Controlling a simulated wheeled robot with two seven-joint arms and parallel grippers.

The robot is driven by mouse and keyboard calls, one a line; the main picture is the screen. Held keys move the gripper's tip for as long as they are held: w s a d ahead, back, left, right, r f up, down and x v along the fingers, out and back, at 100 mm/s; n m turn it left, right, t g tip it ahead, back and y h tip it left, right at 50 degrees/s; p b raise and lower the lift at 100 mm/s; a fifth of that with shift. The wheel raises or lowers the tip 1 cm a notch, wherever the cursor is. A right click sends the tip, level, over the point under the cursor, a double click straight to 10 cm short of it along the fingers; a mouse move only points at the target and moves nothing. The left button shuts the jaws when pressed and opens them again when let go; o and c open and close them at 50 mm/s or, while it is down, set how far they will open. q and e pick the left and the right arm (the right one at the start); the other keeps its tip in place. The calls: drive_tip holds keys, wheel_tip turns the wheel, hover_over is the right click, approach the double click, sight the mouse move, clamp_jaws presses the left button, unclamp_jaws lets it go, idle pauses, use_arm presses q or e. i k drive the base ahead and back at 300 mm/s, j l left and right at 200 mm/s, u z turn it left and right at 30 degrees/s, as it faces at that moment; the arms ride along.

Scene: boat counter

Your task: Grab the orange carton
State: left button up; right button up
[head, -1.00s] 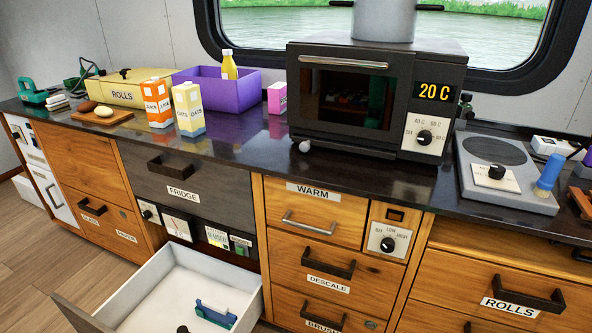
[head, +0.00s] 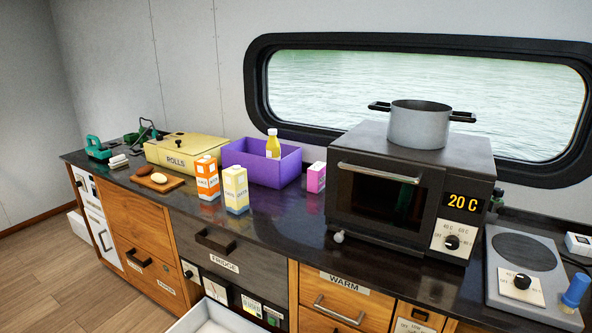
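The orange carton (head: 207,178), orange and white with a slanted top, stands upright on the dark counter left of centre. A pale yellow carton labelled oats (head: 236,190) stands just to its right and slightly nearer. Neither of my grippers shows in the head view, and nothing is seen touching the carton.
A purple bin (head: 288,169) with a yellow bottle (head: 273,144) stands behind the cartons. A yellow rolls box (head: 185,151) and a wooden board (head: 157,182) are to the left. An oven (head: 385,193) stands right. An open white drawer (head: 215,320) juts out below.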

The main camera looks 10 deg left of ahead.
sight(205, 168)
drive_tip(key=u, duration=1.7)
drive_tip(key=j+u, duration=0.1)
drive_tip(key=u, duration=0.4)
drive_tip(key=i+u, duration=0.15)
drive_tip(key=u, duration=0.3)
drive_tip(key=i+j+u, duration=0.1)
drive_tip(key=u, duration=0.4)
drive_tip(key=i+l+z, duration=0.1)
drive_tip(key=i+z, duration=0.25)
drive_tip(key=i, duration=0.45)
drive_tip(key=i+j+z, duration=0.15)
drive_tip(key=i+z, duration=0.25)
drive_tip(key=i, duration=0.4)
drive_tip(key=i+z, duration=0.1)
drive_tip(key=i, duration=0.75)
drive_tip(key=i+j+z, duration=0.1)
drive_tip(key=i, duration=0.7)
drive_tip(key=i+l+z, duration=0.15)
drive_tip(key=i+z, duration=0.3)
drive_tip(key=i, duration=0.15)
drive_tip(key=i+z, duration=0.45)
drive_tip(key=i+j+z, duration=0.3)
drive_tip(key=i+z, duration=0.2)
drive_tip(key=i, duration=0.15)
